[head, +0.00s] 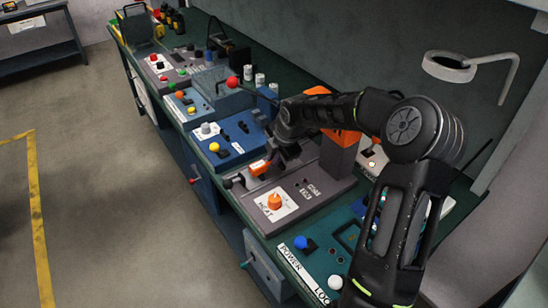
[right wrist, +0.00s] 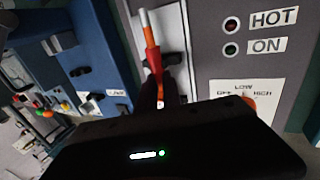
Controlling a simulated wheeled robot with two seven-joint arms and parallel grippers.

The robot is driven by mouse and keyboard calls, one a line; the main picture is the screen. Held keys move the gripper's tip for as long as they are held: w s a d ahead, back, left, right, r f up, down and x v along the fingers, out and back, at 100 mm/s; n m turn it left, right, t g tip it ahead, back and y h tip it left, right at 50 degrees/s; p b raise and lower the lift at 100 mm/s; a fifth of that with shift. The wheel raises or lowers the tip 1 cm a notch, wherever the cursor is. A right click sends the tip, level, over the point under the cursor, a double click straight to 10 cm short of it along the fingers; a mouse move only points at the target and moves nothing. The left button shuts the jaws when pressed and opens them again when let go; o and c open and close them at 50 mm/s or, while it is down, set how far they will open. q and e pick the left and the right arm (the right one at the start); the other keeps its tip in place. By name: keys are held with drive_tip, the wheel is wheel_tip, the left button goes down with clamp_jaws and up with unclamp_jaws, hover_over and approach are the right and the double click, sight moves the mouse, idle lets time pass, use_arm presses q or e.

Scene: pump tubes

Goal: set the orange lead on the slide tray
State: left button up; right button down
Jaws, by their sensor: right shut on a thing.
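My right gripper (head: 272,163) reaches over the grey heater panel on the bench, near its left edge. In the right wrist view the gripper (right wrist: 166,98) is shut on the orange lead (right wrist: 153,58), a slim orange-red probe with a pale tip. The lead points away from the fingers; its held end is hidden between them. In the head view the orange lead (head: 258,168) shows as a small orange piece beside the fingers. A pale grey plate (right wrist: 174,35), possibly the slide tray, lies behind the lead; I cannot tell whether they touch. My left gripper is not in view.
The heater panel has an orange knob (head: 274,201) and HOT and ON lamps (right wrist: 232,36). A blue panel with a yellow button (head: 214,147) adjoins it. A POWER panel with a blue knob (head: 300,242) is in front. An orange block stands behind the gripper. The floor at left is clear.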

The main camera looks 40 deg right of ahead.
idle(0.4)
drive_tip(key=c, duration=1.4)
unclamp_jaws()
drive_tip(key=shift+c, duration=0.2)
drive_tip(key=v, duration=0.7)
drive_tip(key=shift+r, duration=0.4)
drive_tip(key=shift+s, duration=0.15)
